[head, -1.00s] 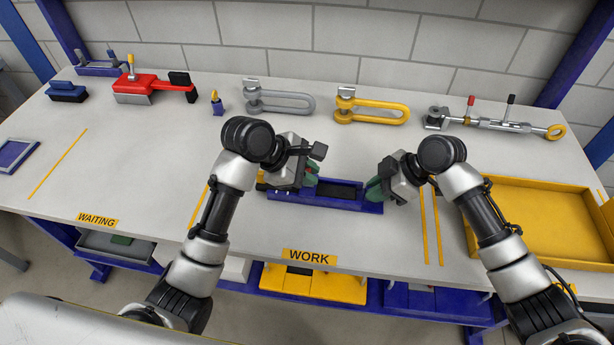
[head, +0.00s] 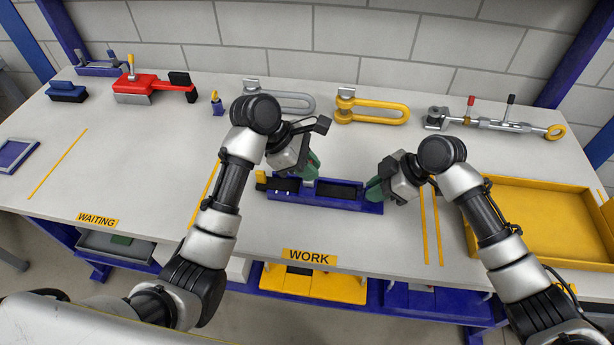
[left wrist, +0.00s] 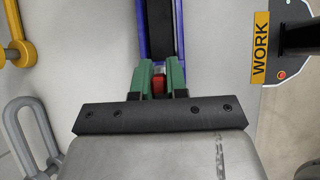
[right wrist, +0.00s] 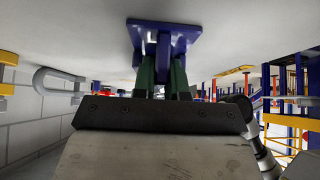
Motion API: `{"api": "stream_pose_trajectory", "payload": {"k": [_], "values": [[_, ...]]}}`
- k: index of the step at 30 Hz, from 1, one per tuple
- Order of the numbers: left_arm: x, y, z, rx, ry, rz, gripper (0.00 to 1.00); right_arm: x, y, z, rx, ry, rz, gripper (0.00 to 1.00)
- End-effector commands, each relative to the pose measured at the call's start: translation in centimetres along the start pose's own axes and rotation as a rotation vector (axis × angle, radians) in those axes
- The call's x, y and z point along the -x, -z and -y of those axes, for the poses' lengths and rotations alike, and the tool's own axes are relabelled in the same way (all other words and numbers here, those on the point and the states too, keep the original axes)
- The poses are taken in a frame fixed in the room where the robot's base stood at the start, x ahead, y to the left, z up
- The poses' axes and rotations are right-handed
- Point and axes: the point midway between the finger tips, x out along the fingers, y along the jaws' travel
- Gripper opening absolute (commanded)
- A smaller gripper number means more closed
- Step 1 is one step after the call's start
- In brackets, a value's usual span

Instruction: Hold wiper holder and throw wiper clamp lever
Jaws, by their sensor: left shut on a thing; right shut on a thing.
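The wiper holder (head: 340,203) is a long blue tray with a black strip inside, lying in the work area. My right gripper (head: 374,190) is shut on the holder's right end. The right wrist view shows its green fingers around a blue part (right wrist: 164,52) of the holder. The rest of the lever is hidden.
A yellow tray (head: 545,220) lies close to my right arm. Grey (head: 290,100) and yellow (head: 372,108) shackles, a turnbuckle-like rod (head: 490,123) and a red tool (head: 140,88) stand along the back. The table's left middle is clear.

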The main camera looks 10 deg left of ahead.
Motion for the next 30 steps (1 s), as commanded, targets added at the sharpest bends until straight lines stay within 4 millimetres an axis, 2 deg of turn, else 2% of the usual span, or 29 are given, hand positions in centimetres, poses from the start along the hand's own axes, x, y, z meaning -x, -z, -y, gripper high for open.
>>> {"api": "stream_pose_trajectory", "payload": {"k": [14, 24, 30], "values": [[-0.03, 0.11, -0.27, 0.031, 0.041, -0.002, 0.00, 0.08, -0.05, -0.05, 0.000, -0.002, 0.001, 0.00], [-0.11, 0.16, -1.02, 0.112, 0.156, -0.002, 0.00, 0.08, -0.05, -0.06, 0.000, -0.002, 0.001, 0.00], [-0.11, 0.18, -1.04, 0.117, 0.164, -0.002, 0.00, 0.08, -0.05, -0.06, 0.000, -0.002, 0.001, 0.00]]}}
